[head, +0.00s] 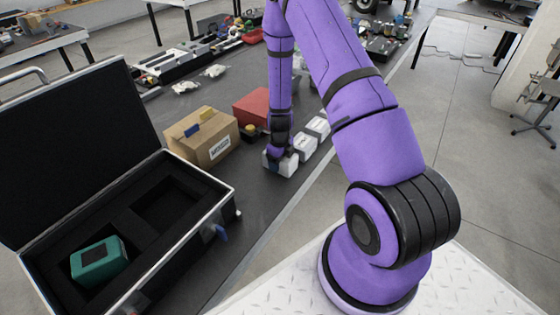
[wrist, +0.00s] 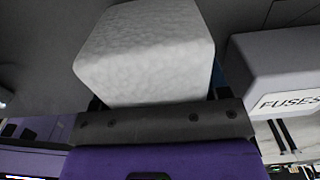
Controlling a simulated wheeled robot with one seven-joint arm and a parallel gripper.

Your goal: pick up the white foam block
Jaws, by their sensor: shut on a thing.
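The white foam block (wrist: 148,55) fills the upper middle of the wrist view, with a rough pale surface and rounded edges. In the head view the white block (head: 288,166) is at the end of my arm, low over the dark table. My gripper (head: 280,153) points down and is shut on the block. My fingers are mostly hidden behind the block in the wrist view. I cannot tell whether the block touches the table.
Another small white box (head: 318,127) stands behind. A cardboard box (head: 200,140) and red box (head: 252,106) are nearby. An open black case (head: 228,193) holds a green item (head: 98,262).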

